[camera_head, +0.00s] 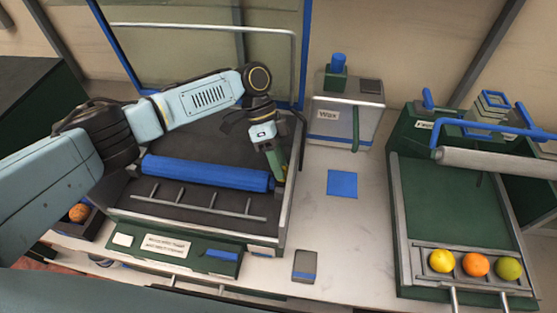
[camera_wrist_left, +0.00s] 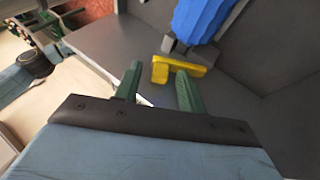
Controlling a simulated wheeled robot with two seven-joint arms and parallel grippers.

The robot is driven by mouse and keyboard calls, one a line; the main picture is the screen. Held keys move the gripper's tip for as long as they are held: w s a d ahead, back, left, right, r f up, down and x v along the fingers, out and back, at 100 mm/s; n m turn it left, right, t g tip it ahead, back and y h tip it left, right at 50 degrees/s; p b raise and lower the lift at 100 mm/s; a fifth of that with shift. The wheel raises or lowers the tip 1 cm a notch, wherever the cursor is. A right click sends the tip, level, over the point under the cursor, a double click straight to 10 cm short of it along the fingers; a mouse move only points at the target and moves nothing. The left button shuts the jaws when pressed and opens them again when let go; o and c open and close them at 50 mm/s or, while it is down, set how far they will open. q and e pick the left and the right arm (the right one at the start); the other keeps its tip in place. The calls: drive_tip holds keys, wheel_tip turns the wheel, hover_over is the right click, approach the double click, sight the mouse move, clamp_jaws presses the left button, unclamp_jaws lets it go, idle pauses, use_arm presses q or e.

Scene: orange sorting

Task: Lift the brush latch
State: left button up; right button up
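The blue brush roller (camera_head: 207,173) lies across the dark tray of the left machine, and its end also shows in the left wrist view (camera_wrist_left: 203,16). A small yellow latch (camera_wrist_left: 161,71) sits by that end of the brush. My left gripper (camera_head: 279,172) points down at the right end of the brush, inside the machine's right wall. In the left wrist view its two green fingers (camera_wrist_left: 158,72) are apart with nothing held. Part of the latch appears between the fingertips; I cannot tell whether they touch it. The latch is not clearly seen in the head view. My right gripper is out of view.
A box labelled Wax (camera_head: 330,113) stands right of the machine. A blue square (camera_head: 342,184) and a small grey block (camera_head: 305,266) lie on the white counter. A green machine (camera_head: 432,195) at the right holds three fruits (camera_head: 475,264). A metal rail (camera_head: 200,211) runs before the brush.

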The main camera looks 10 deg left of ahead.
use_arm(q)
wheel_tip(320, 180, up, 10)
idle(0.5)
